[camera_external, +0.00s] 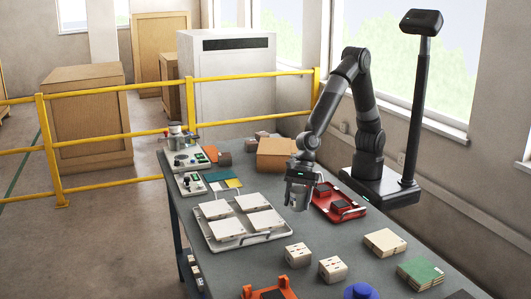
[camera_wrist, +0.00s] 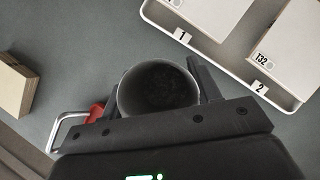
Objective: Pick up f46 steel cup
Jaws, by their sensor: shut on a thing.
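The grey steel cup (camera_wrist: 157,88) is between the two fingers of my gripper (camera_wrist: 160,92) in the wrist view, seen from above into its dark, empty-looking inside. My gripper is shut on it, with one finger on each side. In the external view my gripper (camera_external: 300,178) points down over the table, with the cup (camera_external: 298,199) below it, upright. Whether the cup's base touches the table I cannot tell.
A white tray (camera_external: 213,243) with several pale tiles lies left of the cup. A red tray (camera_external: 325,212) with dark blocks is close on the right; its metal handle (camera_wrist: 52,135) shows near the gripper. Wooden blocks (camera_external: 298,254) stand in front. A cardboard box (camera_external: 275,155) is behind.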

